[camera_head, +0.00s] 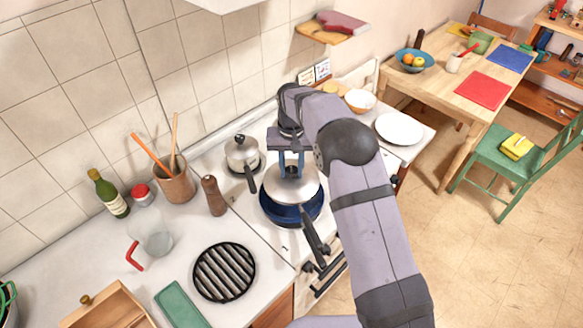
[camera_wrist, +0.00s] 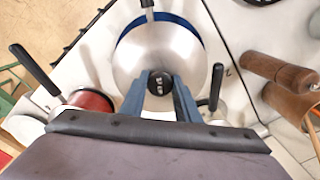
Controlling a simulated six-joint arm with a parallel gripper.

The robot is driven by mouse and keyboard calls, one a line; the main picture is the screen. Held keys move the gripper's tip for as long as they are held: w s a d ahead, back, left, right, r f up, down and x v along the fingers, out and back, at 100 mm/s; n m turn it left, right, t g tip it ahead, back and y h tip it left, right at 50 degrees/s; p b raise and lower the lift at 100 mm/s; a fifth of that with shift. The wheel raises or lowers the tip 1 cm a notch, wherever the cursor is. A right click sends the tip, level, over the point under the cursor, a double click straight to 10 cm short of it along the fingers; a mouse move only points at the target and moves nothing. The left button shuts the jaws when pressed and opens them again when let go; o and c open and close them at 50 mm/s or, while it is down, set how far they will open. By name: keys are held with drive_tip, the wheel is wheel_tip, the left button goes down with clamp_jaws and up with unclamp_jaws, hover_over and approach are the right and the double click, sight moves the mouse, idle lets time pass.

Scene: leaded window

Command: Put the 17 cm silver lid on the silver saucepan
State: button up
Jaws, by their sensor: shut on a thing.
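The silver lid (camera_head: 284,187) is domed, with a black knob (camera_wrist: 160,83) that shows in the wrist view. My gripper (camera_wrist: 160,92) is shut on this knob from above. The lid is over a blue round pan (camera_head: 287,213) on the stove, and a blue rim shows beyond it in the wrist view (camera_wrist: 205,28). I cannot tell whether the lid touches what is below. A long black handle (camera_head: 315,240) extends toward the stove front. A small silver saucepan (camera_head: 240,155) with a dark handle stands behind and left; it appears covered, with a dark knob on top.
A red pot (camera_wrist: 92,100) is close by in the wrist view; my arm hides it in the head view. A pepper mill (camera_head: 213,196), utensil crock (camera_head: 176,182), glass jug (camera_head: 155,238) and black grill trivet (camera_head: 224,272) stand left of the stove. A white plate (camera_head: 399,129) lies right.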

drive_tip(key=shift+f, duration=0.5)
idle(1.2)
drive_tip(key=o, duration=1.8)
drive_tip(key=shift+r+p, duration=0.75)
drive_tip(key=shift+r, duration=2.75)
drive_tip(key=shift+d, duration=0.1)
